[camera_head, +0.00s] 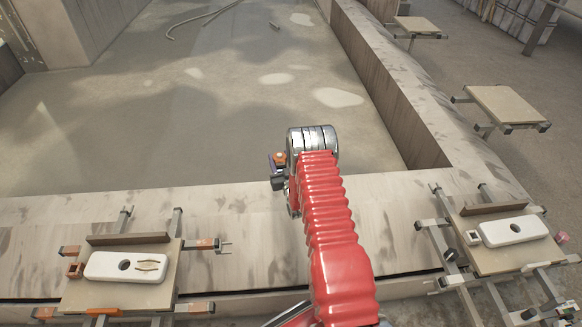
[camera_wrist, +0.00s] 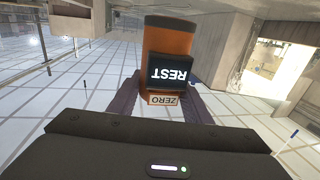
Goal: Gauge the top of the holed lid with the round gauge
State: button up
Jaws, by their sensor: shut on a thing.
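My gripper (camera_wrist: 166,92) is shut on the round gauge (camera_wrist: 172,36), an orange and black cylinder. Its dark display reads REST and a label below reads ZERO, both upside down in the wrist view. In the head view the gauge (camera_head: 280,158) shows as a small orange-topped shape beside my wrist, raised above the concrete. Two white lids with rounded ends and a hole show in the head view: a left lid (camera_head: 103,266) and a right lid (camera_head: 497,233). Each lies on a board. The gauge is apart from both lids.
The left board (camera_head: 88,294) and right board (camera_head: 485,260) sit on metal frames with protruding bars and dark back strips. A concrete ledge (camera_head: 250,235) runs between them. More boards, one here (camera_head: 508,104), stand at the right. The sunken floor ahead is mostly clear.

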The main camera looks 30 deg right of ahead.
jog(key=a+r+n+y, duration=0.1)
jog(key=a+r+y, duration=0.1)
jog(key=a+r, duration=1.2)
jog(key=s+a+r+n+y, duration=0.1)
jog(key=s+a+r+y, duration=0.1)
jog(key=s+a+r, duration=0.5)
jog(key=a+r, duration=0.4)
jog(key=a, duration=0.2)
jog(key=shift+a+r+n+t, duration=0.15)
jog(key=shift+r+n+t, duration=0.15)
jog(key=shift+n, duration=0.1)
jog(key=shift+s+a, duration=0.1)
jog(key=shift+s, duration=0.1)
